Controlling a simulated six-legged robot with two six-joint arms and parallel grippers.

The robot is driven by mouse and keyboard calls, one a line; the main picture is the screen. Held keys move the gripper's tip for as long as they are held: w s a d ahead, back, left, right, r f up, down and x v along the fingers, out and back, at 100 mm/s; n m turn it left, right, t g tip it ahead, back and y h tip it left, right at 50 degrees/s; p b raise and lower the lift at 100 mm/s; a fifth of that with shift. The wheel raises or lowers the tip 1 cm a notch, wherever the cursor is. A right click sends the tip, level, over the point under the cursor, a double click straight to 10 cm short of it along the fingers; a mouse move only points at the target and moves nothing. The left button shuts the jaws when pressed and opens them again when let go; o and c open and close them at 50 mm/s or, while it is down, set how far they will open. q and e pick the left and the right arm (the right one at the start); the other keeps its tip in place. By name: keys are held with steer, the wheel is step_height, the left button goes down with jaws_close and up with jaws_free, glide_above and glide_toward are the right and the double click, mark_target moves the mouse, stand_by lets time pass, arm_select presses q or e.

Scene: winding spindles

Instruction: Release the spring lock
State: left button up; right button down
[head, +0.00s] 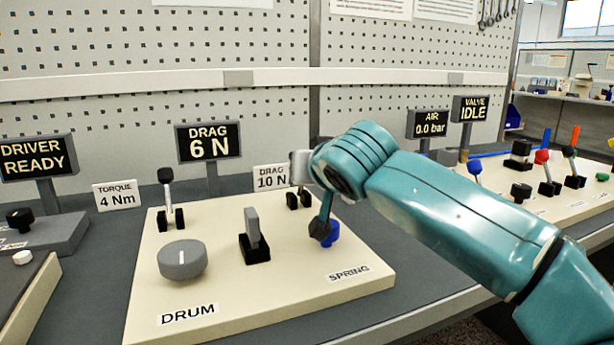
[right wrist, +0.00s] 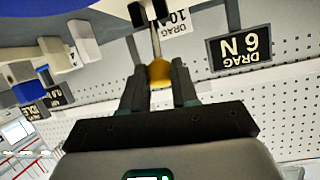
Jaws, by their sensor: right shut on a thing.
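The board carries a DRUM side and a SPRING side (head: 349,273). On the spring side, a lever in a black mount (head: 299,201) stands at the back, its top hidden by my gripper. In the right wrist view, my right gripper (right wrist: 160,78) is shut on a yellow knob (right wrist: 158,72) at the end of the lever's metal shaft (right wrist: 155,40). The fingers press it from both sides. A blue knob (head: 331,238) sits in front, partly covered by a dark part. My left gripper is in neither view.
A grey DRUM dial (head: 182,260), a black-knobbed lever (head: 166,190) and a grey upright handle (head: 253,230) stand on the board. A display reading DRAG 6 N (head: 208,142) and a DRAG 10 N card (head: 271,178) are behind. More levers (head: 544,173) stand at right.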

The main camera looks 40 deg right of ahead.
steer(key=shift+a+f, duration=0.1)
steer(key=shift+f, duration=0.35)
steer(key=c, duration=0.9)
jaws_free()
steer(key=shift+o, duration=0.2)
steer(key=shift+r, duration=0.15)
steer(key=shift+s+r, duration=0.1)
steer(key=shift+s, duration=0.05)
steer(key=shift+s+r, duration=0.15)
steer(key=shift+s, duration=0.1)
steer(key=p+v, duration=0.2)
steer(key=v, duration=1.3)
steer(key=shift+s+p, duration=0.25)
steer(key=shift+p, duration=0.1)
steer(key=shift+a, duration=0.15)
